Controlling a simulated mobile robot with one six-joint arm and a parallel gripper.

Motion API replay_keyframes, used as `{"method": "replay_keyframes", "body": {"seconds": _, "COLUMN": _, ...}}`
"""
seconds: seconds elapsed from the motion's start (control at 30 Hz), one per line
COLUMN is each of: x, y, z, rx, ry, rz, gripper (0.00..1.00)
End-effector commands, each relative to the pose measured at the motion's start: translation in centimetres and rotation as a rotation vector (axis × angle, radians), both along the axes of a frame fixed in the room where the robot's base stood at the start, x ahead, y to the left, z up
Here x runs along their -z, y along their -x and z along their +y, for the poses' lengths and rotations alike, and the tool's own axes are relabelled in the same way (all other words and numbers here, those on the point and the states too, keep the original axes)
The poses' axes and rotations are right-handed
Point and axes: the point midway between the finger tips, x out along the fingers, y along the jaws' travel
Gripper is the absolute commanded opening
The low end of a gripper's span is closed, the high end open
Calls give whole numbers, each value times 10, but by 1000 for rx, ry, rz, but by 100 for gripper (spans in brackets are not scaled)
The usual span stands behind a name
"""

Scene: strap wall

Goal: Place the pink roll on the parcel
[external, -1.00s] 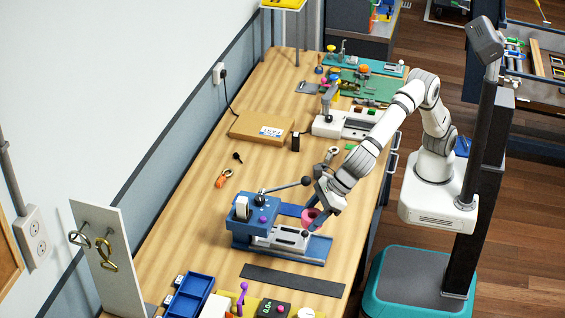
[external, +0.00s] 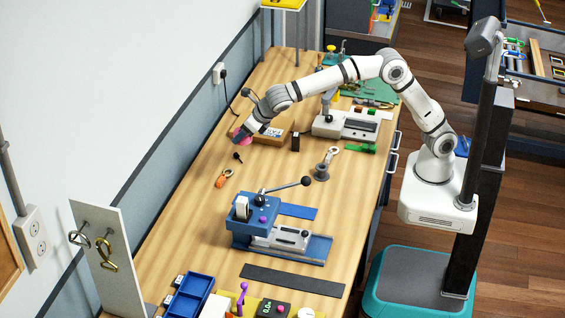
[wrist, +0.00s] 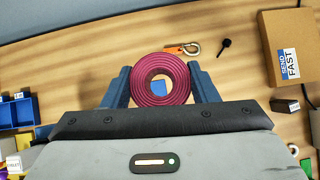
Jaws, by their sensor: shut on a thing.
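The pink roll (wrist: 142,76) is a coiled ring with an open centre. My gripper (wrist: 160,82) is shut on it, one blue finger on each side. In the external view, the roll (external: 239,137) is partly hidden by my gripper (external: 245,131), at the left end of the parcel. The parcel is a flat brown box (external: 275,138) lying on the bench near the wall, partly hidden behind my arm. In the wrist view the parcel (wrist: 292,42), with a white and blue label, is right of the roll and apart from it. The roll's height above the bench is unclear.
A small black block (external: 295,141) stands beside the parcel. An orange-tagged clip (external: 222,179) and a small black item (external: 238,157) lie nearer. A blue lever machine (external: 262,222) and a grey spool (external: 322,172) stand on the bench. The wall runs close on the left.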

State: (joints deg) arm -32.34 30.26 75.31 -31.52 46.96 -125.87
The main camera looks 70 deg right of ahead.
Motion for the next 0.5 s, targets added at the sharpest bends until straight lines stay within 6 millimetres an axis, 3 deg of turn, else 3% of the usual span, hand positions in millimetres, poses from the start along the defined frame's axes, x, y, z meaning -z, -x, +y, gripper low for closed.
{"method": "replay_keyframes", "body": {"seconds": 0.03, "x": 0, "y": -13, "z": -30, "rx": 47, "ry": 0, "rz": 0, "gripper": 30}}
{"method": "replay_keyframes", "body": {"seconds": 0.2, "x": 0, "y": -45, "z": -118, "rx": 181, "ry": 0, "rz": 0, "gripper": 30}}
{"method": "replay_keyframes", "body": {"seconds": 0.5, "x": 0, "y": -70, "z": -272, "rx": 405, "ry": 1, "rz": -1, "gripper": 30}}
